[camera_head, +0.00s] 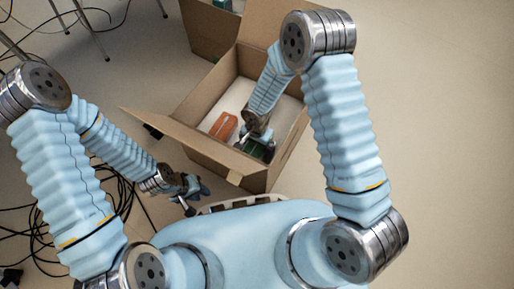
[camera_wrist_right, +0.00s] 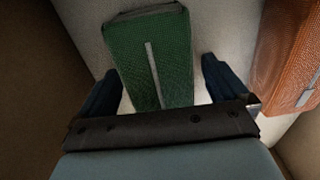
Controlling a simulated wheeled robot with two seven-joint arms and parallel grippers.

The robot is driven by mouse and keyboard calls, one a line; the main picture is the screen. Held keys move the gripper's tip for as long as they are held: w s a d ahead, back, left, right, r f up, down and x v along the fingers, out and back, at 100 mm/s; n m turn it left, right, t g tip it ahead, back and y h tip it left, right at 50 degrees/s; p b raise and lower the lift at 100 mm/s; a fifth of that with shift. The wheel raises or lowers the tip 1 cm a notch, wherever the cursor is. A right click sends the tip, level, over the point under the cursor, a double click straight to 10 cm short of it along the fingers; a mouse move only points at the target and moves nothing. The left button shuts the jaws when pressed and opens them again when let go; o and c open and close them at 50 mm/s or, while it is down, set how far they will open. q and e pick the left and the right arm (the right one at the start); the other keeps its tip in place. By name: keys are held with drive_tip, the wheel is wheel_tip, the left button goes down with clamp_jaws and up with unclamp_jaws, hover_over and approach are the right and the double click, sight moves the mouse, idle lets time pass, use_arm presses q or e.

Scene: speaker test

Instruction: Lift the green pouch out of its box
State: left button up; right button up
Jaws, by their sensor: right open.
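The green pouch (camera_wrist_right: 150,55) lies inside the open cardboard box, with a pale strip down its middle. In the head view a part of the green pouch (camera_head: 256,150) shows at the near end of the box (camera_head: 207,153), partly hidden by my right gripper. My right gripper (camera_head: 262,139) reaches down into the box. In the right wrist view its open fingers (camera_wrist_right: 160,85) stand on either side of the pouch's near part. My left gripper (camera_head: 190,190) is outside the box at its left; its finger gap is too small to tell.
An orange-brown pouch (camera_head: 223,126) lies to the left of the green one in the head view; it also shows at the right wrist view's right edge (camera_wrist_right: 291,55). Box flaps stand outward. Another carton (camera_head: 210,28) stands behind. Black cables (camera_head: 110,190) lie on the left floor; the right floor is clear.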

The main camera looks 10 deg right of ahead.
drive_tip(key=shift+f, duration=0.4)
drive_tip(key=shift+c, duration=0.5)
drive_tip(key=c, duration=0.9)
wheel_tip(320, 180, up, 10)
drive_tip(key=shift+f+p, duration=0.2)
drive_tip(key=shift+p, duration=0.95)
drive_tip(key=shift+r, duration=0.25)
wheel_tip(320, 180, up, 28)
drive_tip(key=p, duration=1.4)
